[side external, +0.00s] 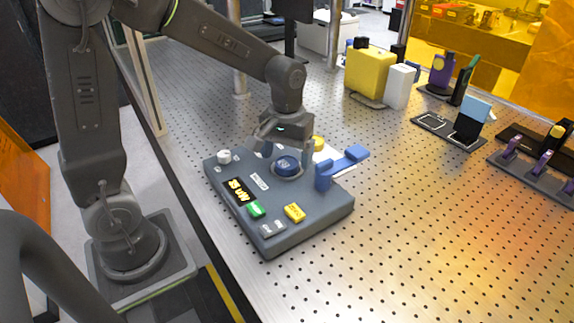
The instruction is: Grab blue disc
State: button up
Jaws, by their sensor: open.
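The blue disc (287,165) sits on top of the grey control box (270,236), in a dark round seat near the box's far side. My gripper (284,152) points down just above and behind the disc. Its fingers are open, one on the left and one on the right of the disc as seen here. The disc's top and near side are visible. I cannot tell whether either finger touches it.
The box carries a white knob (224,157), a green button (256,209), a yellow button (294,212) and a raised blue lever (342,167) close to the right of the disc. A yellow block (369,72) and a white block (398,86) stand behind. The perforated table is clear at front right.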

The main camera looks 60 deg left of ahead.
jog(key=shift+f, duration=0.8)
jog(key=shift+c, duration=0.3)
jog(key=c, duration=1)
jog(key=shift+r, duration=0.1)
